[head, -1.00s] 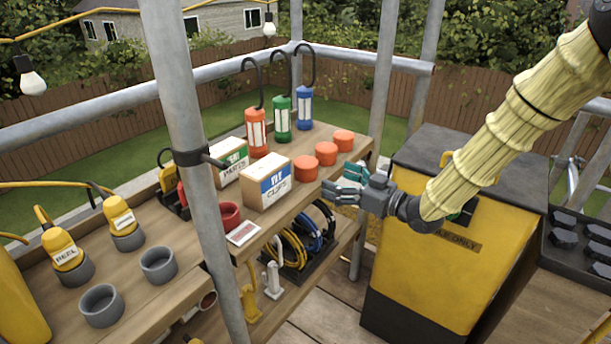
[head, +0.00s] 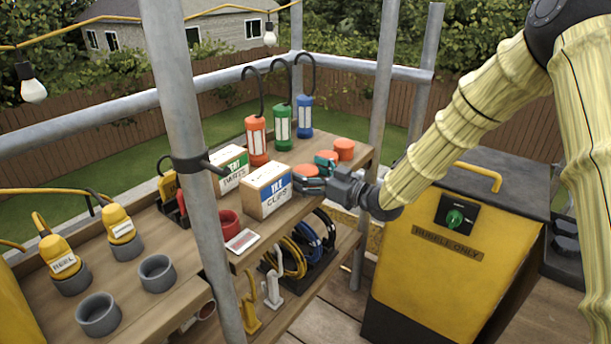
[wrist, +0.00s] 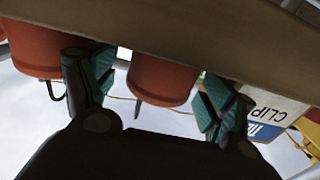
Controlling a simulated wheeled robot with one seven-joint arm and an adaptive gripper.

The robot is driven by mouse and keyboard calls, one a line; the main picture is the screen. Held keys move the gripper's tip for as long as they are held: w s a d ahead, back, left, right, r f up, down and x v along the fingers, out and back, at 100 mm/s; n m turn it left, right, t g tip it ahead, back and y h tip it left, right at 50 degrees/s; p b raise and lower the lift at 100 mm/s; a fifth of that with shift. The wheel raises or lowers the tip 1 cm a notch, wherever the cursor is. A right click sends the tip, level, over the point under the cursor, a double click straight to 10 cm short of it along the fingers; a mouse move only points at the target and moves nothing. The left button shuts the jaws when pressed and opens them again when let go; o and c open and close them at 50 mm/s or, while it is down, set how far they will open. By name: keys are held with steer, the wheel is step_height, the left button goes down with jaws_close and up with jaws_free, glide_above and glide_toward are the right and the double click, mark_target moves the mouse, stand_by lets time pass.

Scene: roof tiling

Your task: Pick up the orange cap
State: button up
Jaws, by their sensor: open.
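Three orange caps stand in a row on the wooden bench top. The cap closest to the TILE CLIPS box (head: 304,170) is partly hidden by my gripper (head: 311,172); the middle cap (head: 326,155) and the far cap (head: 344,148) stand beyond it. In the wrist view, which looks upside down, my open gripper (wrist: 158,92) has its teal-padded fingers on either side of one orange cap (wrist: 163,80), with gaps visible. Another orange cap (wrist: 35,48) is outside the left finger.
The TILE CLIPS box (head: 266,190) stands close to the left of my gripper; it also shows in the wrist view (wrist: 280,108). Red, green and blue hooked lanterns (head: 282,130) stand behind. A yellow cabinet (head: 430,270) is at right, and a grey post (head: 195,150) rises in front.

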steer(key=shift+w+a, duration=0.3)
steer(key=shift+a, duration=0.05)
steer(key=c, duration=1.1)
